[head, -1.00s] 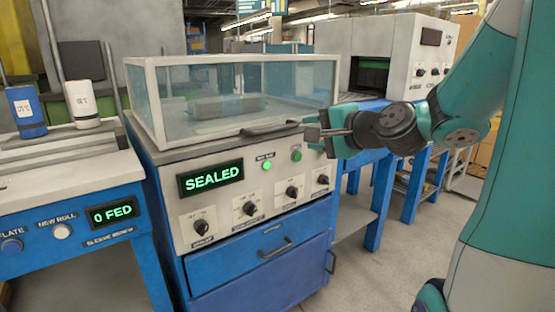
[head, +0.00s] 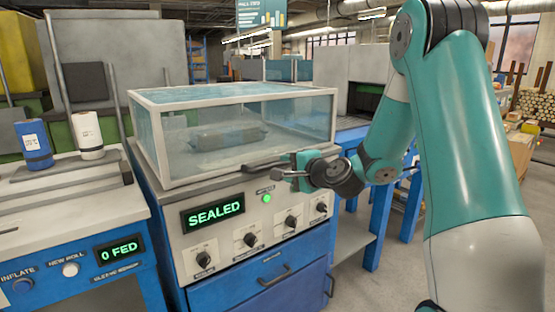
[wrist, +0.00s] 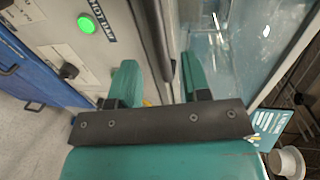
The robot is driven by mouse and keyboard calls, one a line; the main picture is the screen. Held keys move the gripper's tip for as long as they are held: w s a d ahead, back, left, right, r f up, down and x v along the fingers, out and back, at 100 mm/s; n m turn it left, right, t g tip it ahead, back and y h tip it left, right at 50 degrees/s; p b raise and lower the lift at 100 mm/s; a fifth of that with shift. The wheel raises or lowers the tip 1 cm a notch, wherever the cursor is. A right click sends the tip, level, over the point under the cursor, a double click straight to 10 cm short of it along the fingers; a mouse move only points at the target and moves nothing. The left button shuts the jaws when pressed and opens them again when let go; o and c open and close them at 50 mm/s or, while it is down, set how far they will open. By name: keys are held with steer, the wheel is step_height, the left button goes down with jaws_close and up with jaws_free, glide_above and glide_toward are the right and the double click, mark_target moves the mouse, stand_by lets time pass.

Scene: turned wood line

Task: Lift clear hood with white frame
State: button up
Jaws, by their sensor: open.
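The clear hood with white frame (head: 235,95) sits closed on top of the sealing machine. Its dark handle (head: 262,167) runs along the lower front edge. A grey wrapped item (head: 226,136) shows through the clear panels. My gripper (head: 283,168) is at the right end of the handle, with its fingers open. In the wrist view, the dark handle bar (wrist: 152,38) runs between the two teal fingers of my gripper (wrist: 160,76). I cannot tell if either finger touches it. The hood's clear panel (wrist: 225,45) lies right of the bar.
The machine's front has a "SEALED" display (head: 213,212), a lit green button (head: 267,198) and several black knobs. A blue drawer (head: 262,275) is below. At left, a bench holds a blue roll (head: 35,146) and a white roll (head: 87,135).

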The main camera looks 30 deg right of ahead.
mark_target(279, 165)
steer(key=x, duration=0.5)
steer(key=shift+w+f+p, duration=0.1)
steer(key=shift+w+p, duration=0.2)
steer(key=shift+w, duration=0.05)
jaws_close()
